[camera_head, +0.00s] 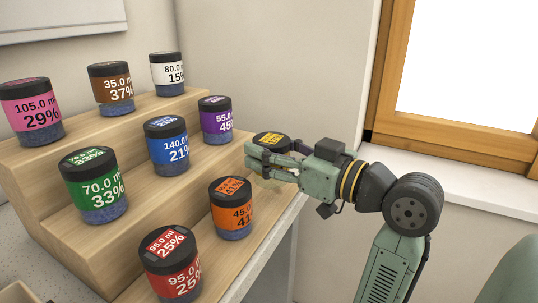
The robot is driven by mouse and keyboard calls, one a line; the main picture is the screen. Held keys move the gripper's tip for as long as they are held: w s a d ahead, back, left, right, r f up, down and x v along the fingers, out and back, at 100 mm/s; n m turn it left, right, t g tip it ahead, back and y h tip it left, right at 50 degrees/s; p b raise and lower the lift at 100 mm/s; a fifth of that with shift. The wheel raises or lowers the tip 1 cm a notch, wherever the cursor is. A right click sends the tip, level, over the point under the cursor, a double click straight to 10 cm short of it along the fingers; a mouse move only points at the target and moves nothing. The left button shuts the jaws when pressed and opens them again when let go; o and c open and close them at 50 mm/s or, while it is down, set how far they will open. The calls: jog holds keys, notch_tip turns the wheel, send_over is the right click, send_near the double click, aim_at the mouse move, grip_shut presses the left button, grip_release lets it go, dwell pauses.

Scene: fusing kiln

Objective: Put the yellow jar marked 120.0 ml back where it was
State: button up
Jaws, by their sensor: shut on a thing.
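The yellow jar (269,138) is at the far right end of the lowest step of the wooden stand. Only its dark lid with a yellow label shows clearly; my gripper hides most of its body, and its printed volume is too small to read. My gripper (254,158) reaches in from the right and is shut on this jar. I cannot tell whether the jar's base touches the step. It is in line with the orange jar (231,214) and the red jar (175,281) on the same step.
The stepped wooden stand (122,263) also holds green (95,195), blue (167,151), purple (215,123), pink (33,108), brown (112,91) and white (168,76) jars. A wall stands close behind. A wood-framed window (385,95) is at the right.

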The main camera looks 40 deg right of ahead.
jog(key=w+d, duration=0.2)
jog(key=w, duration=0.1)
jog(key=shift+f, duration=0.15)
notch_tip(320, 180, down, 3)
jog(key=shift+d+r+p, duration=0.1)
jog(key=shift+p, duration=0.4)
jog(key=shift+f, duration=0.35)
jog(key=shift+f, duration=0.15)
jog(key=shift+f, duration=0.15)
jog(key=o, duration=1.2)
jog(key=shift+o, duration=0.2)
jog(key=shift+r, duration=0.3)
jog(key=s+d+b, duration=0.2)
jog(key=s, duration=0.9)
jog(key=shift+s+b, duration=0.3)
jog(key=shift+s, duration=0.1)
